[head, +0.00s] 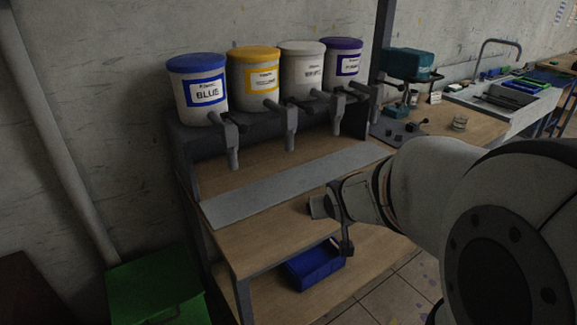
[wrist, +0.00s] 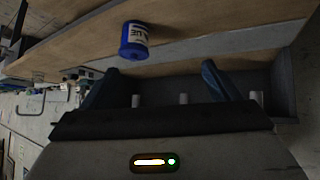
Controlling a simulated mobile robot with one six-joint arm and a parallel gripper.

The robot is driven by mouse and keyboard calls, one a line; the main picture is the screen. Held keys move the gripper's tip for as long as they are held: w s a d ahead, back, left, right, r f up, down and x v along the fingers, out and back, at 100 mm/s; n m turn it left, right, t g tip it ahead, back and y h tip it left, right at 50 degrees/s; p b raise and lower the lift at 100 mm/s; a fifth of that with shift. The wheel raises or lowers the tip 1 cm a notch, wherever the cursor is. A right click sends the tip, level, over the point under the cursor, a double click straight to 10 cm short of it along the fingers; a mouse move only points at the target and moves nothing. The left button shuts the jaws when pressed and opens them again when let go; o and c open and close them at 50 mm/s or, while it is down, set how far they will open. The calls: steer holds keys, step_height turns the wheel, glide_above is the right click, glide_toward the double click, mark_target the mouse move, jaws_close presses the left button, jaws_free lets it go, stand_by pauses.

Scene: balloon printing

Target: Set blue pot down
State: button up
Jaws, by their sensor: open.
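In the wrist view a small blue pot (wrist: 134,40) with a white label reading "LUE" stands on a wooden surface, beyond my fingertips and a little left of the gap between them. My gripper (wrist: 160,70) has its two fingers spread with nothing between them. In the head view my gripper (head: 332,228) is over the front right of the wooden bench (head: 250,240). I cannot make out the small pot in the head view; my arm hides part of the bench's right side.
Large tubs labelled blue (head: 197,92), yellow (head: 255,80), white (head: 303,70) and purple (head: 343,62) stand on a raised rack with taps. A grey strip (head: 290,188) crosses the bench below. A blue bin (head: 315,264) sits on the lower shelf. A green bin (head: 150,290) stands at left.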

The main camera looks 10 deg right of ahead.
steer(key=shift+o, duration=0.4)
steer(key=w+d+f+t+b, duration=0.4)
steer(key=w+d+f+b, duration=0.1)
steer(key=f, duration=0.4)
steer(key=w+d, duration=0.1)
steer(key=w, duration=0.1)
steer(key=shift+w, duration=0.35)
steer(key=w+d+f+t+y+b, duration=0.1)
steer(key=w+d+f+t+b, duration=0.1)
steer(key=d+f+t+b, duration=0.4)
steer(key=shift+g, duration=0.4)
steer(key=w, duration=0.2)
steer(key=w+a+p, duration=0.1)
steer(key=w, duration=0.2)
steer(key=w+p, duration=0.1)
steer(key=w, duration=0.2)
steer(key=shift+a+r, duration=0.15)
steer(key=shift+r, duration=0.05)
steer(key=c, duration=1.2)
